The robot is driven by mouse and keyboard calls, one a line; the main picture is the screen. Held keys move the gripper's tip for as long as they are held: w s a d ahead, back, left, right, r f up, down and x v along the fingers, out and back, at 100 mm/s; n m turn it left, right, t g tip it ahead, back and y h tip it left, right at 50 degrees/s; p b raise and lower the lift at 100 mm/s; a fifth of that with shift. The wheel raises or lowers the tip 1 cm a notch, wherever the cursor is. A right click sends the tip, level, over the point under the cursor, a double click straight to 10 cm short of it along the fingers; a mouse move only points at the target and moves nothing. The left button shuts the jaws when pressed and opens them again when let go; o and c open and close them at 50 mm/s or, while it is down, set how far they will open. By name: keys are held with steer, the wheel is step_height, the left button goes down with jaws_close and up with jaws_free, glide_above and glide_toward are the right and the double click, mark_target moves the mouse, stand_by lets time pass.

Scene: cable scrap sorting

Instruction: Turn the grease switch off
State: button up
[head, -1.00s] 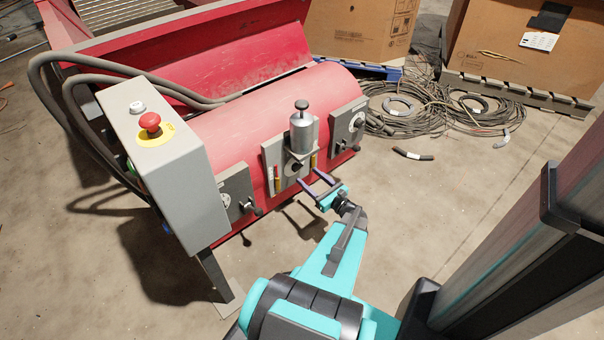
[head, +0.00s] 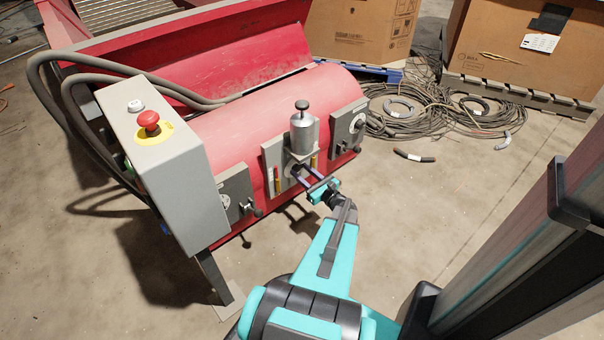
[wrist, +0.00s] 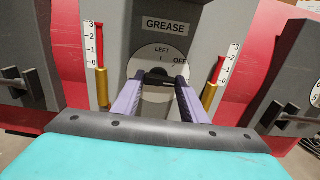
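The grease switch is a black knob (wrist: 160,77) on a round pale dial (wrist: 148,58) under a GREASE label. LEFT shows at the dial's top and OFF at its upper right; the dial's lower part is partly hidden. Which mark the knob points to is unclear. My gripper (wrist: 159,80) has its two purple fingers apart, one on each side of the knob, with the tips close to its ends. I cannot tell whether they touch it. In the head view my gripper (head: 300,175) reaches the middle panel below the silver grease cup (head: 304,133).
Red-and-gold gauges (wrist: 212,82) flank the dial. Other panels with black handles stand left (head: 240,195) and right (head: 349,127). A grey control box (head: 165,170) with a red emergency button (head: 149,121) is at the left. Cable coils (head: 420,110) lie on the floor behind.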

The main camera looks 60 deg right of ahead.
steer(key=c, duration=0.4)
steer(key=shift+a, duration=0.15)
steer(key=shift+f+n+b, duration=0.1)
steer(key=shift+n+b, duration=0.4)
steer(key=shift+w+n+b, duration=0.1)
steer(key=shift+n+b, duration=3.3)
steer(key=shift+n, duration=0.5)
